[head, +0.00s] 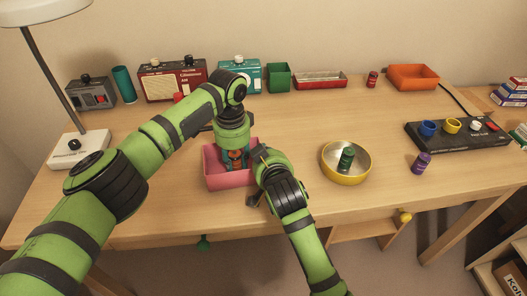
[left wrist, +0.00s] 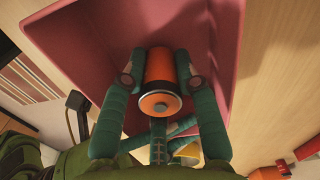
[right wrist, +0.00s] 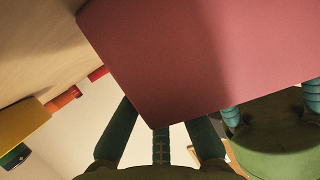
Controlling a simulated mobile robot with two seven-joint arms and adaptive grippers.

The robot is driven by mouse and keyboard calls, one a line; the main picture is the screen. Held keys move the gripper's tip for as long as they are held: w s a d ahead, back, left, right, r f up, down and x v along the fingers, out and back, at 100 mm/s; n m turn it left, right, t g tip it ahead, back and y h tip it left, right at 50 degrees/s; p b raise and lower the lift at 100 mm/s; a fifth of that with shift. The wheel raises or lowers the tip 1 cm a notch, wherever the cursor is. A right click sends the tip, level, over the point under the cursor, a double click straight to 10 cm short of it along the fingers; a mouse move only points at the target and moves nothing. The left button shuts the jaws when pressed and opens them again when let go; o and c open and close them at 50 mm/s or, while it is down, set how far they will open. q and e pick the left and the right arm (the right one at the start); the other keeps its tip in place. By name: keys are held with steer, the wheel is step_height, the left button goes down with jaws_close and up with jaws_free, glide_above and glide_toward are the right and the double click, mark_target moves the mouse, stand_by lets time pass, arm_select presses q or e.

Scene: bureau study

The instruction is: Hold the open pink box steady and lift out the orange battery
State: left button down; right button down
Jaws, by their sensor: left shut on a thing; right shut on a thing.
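The open pink box (head: 228,184) stands near the table's front edge in the head view. It fills much of the left wrist view (left wrist: 75,38) and the right wrist view (right wrist: 195,60). My left gripper (left wrist: 160,78) reaches down into the box and is shut on the orange battery (left wrist: 159,66), one finger on each side. In the head view the battery is mostly hidden by the left gripper (head: 236,160). My right gripper (right wrist: 160,108) is shut on the box's wall at its right side; its fingertips are partly hidden behind the wall.
A yellow bowl (head: 334,174) with a green battery (head: 346,158) stands right of the box. A purple battery (head: 421,163) and a black panel (head: 455,137) are farther right. Radios, a green bin (head: 278,78) and trays line the back. A lamp (head: 78,146) stands left.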

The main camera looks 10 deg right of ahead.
arm_select(q)
steer(key=shift+r, duration=4.45)
arm_select(e)
steer(key=c, duration=1.3)
jaws_free()
steer(key=shift+c, duration=0.2)
steer(key=v, duration=1.2)
steer(key=shift+f, duration=0.1)
